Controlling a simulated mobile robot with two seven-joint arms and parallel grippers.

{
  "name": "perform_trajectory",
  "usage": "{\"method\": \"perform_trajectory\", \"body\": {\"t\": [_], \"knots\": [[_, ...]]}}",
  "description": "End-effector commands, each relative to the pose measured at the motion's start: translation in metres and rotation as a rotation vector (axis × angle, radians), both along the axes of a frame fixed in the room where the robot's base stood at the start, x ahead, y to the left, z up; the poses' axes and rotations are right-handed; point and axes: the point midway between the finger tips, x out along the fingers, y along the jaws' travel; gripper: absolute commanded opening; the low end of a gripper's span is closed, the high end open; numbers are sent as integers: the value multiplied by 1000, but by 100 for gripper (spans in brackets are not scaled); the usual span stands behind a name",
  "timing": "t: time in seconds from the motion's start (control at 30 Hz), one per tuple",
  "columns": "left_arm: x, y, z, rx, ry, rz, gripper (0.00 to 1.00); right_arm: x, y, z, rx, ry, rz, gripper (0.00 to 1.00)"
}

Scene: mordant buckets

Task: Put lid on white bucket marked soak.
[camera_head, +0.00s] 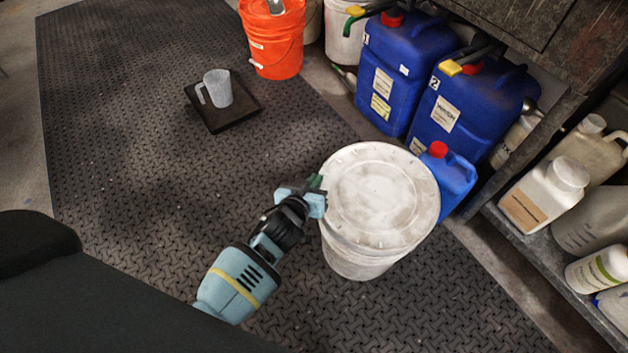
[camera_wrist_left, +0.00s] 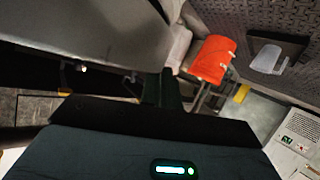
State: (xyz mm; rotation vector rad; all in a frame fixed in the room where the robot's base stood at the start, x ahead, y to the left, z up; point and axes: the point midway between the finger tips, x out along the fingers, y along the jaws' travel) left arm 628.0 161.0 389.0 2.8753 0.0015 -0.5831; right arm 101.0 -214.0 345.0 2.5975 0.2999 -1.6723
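The white bucket (camera_head: 362,265) stands upright on the dark floor mat in the head view. No "soak" mark is readable on it. The round, stained white lid (camera_head: 378,193) lies over its mouth and hides the inside. I cannot tell whether the lid is fully seated. My left gripper (camera_head: 316,193) is at the lid's left edge, its fingers close together on the rim. In the left wrist view the dark fingers (camera_wrist_left: 167,90) meet the edge of a large grey surface, apparently the lid (camera_wrist_left: 85,30). My right gripper is not in view.
Blue jerrycans (camera_head: 403,70) and a small blue can (camera_head: 447,180) stand close behind and right of the bucket. A shelf (camera_head: 555,258) with bottles is at the right. An orange bucket (camera_head: 272,40) and a jug (camera_head: 217,88) on a black plate are farther back. The mat is clear at left.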

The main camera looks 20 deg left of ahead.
Motion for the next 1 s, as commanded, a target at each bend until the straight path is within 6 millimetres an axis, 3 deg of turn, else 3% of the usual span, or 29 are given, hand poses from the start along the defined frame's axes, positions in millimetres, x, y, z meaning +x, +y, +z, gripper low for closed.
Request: {"method": "perform_trajectory", "body": {"t": [0.47, 1.0], "knots": [[0, -1, 1, -2, -2, -1, 0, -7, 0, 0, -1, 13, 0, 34], [0, 0, 0, 1, -1, -2, 0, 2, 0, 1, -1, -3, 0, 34]]}}
